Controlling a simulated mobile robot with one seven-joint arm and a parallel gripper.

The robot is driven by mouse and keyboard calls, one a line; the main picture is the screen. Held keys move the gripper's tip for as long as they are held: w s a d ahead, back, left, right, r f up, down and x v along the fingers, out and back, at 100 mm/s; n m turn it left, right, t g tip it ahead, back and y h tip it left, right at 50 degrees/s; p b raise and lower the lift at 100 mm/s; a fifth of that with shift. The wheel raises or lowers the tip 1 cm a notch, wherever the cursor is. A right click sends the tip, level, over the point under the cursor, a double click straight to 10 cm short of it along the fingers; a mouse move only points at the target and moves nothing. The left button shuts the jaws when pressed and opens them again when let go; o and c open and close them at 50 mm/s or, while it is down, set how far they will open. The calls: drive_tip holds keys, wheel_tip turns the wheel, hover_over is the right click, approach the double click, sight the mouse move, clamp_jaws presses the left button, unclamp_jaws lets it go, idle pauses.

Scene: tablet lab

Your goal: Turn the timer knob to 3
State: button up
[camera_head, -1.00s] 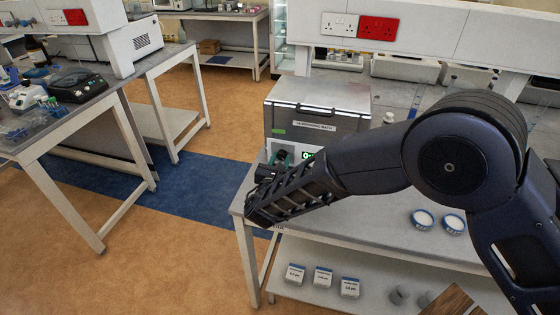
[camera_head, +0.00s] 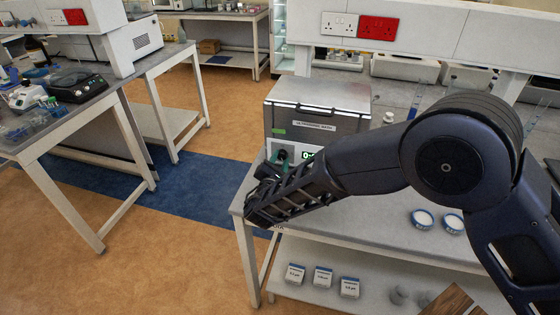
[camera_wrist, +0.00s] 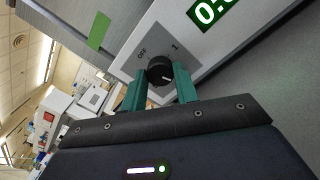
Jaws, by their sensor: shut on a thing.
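The black timer knob (camera_wrist: 160,70) is on the pale front panel of the ultrasonic bath (camera_head: 318,106). A white pointer line shows on the knob's face. My gripper (camera_wrist: 159,78) has its two teal fingers on either side of the knob, shut on it. In the head view my forearm reaches in from the right, and the knob and fingertips are small and partly covered by my wrist.
A green digital display (camera_wrist: 211,10) sits beside the knob, its reading cut off. The bath stands on a grey bench (camera_head: 385,228) with two white-topped round dishes (camera_head: 437,220) to the right. Labelled boxes (camera_head: 322,277) sit on the shelf below.

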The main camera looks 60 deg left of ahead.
idle(0.3)
drive_tip(key=o, duration=1)
drive_tip(key=shift+c, duration=0.2)
drive_tip(key=v, duration=1.1)
drive_tip(key=shift+w+a, duration=0.1)
